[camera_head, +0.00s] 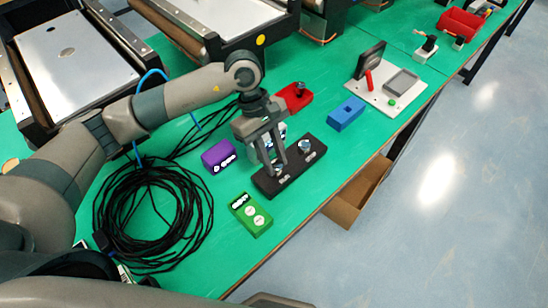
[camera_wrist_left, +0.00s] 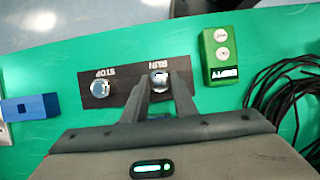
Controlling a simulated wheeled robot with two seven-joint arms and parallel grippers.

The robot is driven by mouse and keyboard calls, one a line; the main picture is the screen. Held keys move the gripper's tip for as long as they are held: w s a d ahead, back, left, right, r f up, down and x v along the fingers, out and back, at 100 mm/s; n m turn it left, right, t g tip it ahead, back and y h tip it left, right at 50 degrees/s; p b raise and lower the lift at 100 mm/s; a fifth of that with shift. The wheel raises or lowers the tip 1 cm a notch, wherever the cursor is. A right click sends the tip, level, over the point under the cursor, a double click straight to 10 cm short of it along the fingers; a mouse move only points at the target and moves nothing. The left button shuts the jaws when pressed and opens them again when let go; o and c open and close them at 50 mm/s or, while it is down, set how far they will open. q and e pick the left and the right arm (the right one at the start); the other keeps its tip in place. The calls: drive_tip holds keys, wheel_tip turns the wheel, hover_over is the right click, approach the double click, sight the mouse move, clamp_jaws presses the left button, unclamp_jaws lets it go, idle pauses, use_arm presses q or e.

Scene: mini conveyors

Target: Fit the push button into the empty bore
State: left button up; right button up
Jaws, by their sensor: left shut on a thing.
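A black panel (camera_head: 294,166) lies on the green table, with STOP and RUN labels that show in the left wrist view (camera_wrist_left: 125,90). A silvery push button (camera_head: 304,147) stands at the STOP position; it also shows in the left wrist view (camera_wrist_left: 99,87). My left gripper (camera_head: 277,168) points down over the RUN end of the panel. Its fingers (camera_wrist_left: 159,88) are shut on another silvery push button (camera_wrist_left: 159,77), which is at the RUN position. The fingers hide the bore there, so I cannot tell how deep the button sits. My right gripper is not in view.
A green box (camera_head: 250,214) with two pale discs and a purple box (camera_head: 218,156) stand close by. A red box (camera_head: 295,97), a blue block (camera_head: 347,114) and a white plate (camera_head: 385,97) are farther back. Coiled black cable (camera_head: 150,215) lies at left.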

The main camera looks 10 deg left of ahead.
use_arm(q)
drive_tip(key=shift+f, duration=0.15)
drive_tip(key=o, duration=1.7)
drive_tip(key=shift+f, duration=0.1)
drive_tip(key=shift+r, duration=0.2)
drive_tip(key=shift+r+p, duration=0.75)
drive_tip(key=shift+r, duration=2.75)
drive_tip(key=shift+d+f, duration=0.1)
